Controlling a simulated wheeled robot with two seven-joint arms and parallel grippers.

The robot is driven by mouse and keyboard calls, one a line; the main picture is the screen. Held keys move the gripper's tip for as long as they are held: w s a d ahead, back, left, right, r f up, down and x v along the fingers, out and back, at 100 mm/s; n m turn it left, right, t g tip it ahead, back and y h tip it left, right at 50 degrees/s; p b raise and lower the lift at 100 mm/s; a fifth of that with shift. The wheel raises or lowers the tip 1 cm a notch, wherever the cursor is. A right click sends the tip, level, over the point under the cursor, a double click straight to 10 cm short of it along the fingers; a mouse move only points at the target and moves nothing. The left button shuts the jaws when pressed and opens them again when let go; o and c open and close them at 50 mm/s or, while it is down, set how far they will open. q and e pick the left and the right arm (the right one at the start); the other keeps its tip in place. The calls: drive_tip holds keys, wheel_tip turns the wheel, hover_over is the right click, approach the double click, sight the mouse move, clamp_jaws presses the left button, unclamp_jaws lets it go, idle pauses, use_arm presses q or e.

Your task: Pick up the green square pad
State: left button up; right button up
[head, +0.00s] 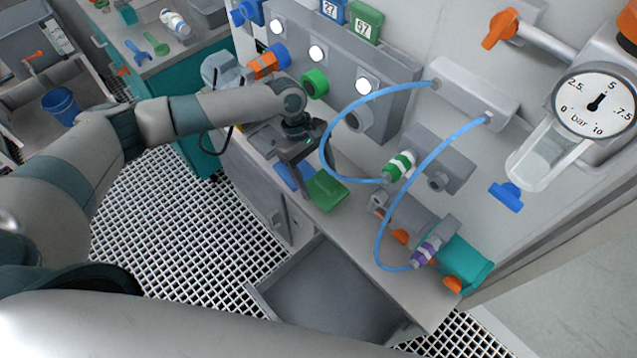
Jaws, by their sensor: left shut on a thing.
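The green square pad (327,190) lies at the front edge of the grey bench ledge, below the wall panel, in the head view. My left gripper (304,188) reaches down from above at the pad's left side. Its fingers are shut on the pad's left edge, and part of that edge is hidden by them. The pad looks level and at about the height of the ledge; I cannot tell whether it is clear of it. My right gripper is not in view.
A blue pad (287,177) lies just left, partly behind my gripper. Blue hoses (326,140) loop close on the right, joined to a green-ringed fitting (398,167) and a purple-ringed one (425,252). An open grey drawer (330,290) juts out below the ledge.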

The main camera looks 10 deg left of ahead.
sight(322, 181)
use_arm(q)
wheel_tip(322, 181, up, 5)
drive_tip(key=shift+f+b, duration=0.15)
drive_tip(key=shift+b, duration=0.7)
drive_tip(key=s+a+b, duration=0.2)
drive_tip(key=s+a, duration=0.3)
drive_tip(key=s, duration=0.3)
drive_tip(key=s+a+b, duration=0.2)
drive_tip(key=s+a, duration=0.4)
drive_tip(key=s, duration=0.2)
drive_tip(key=shift+s, duration=0.2)
drive_tip(key=shift+d, duration=0.1)
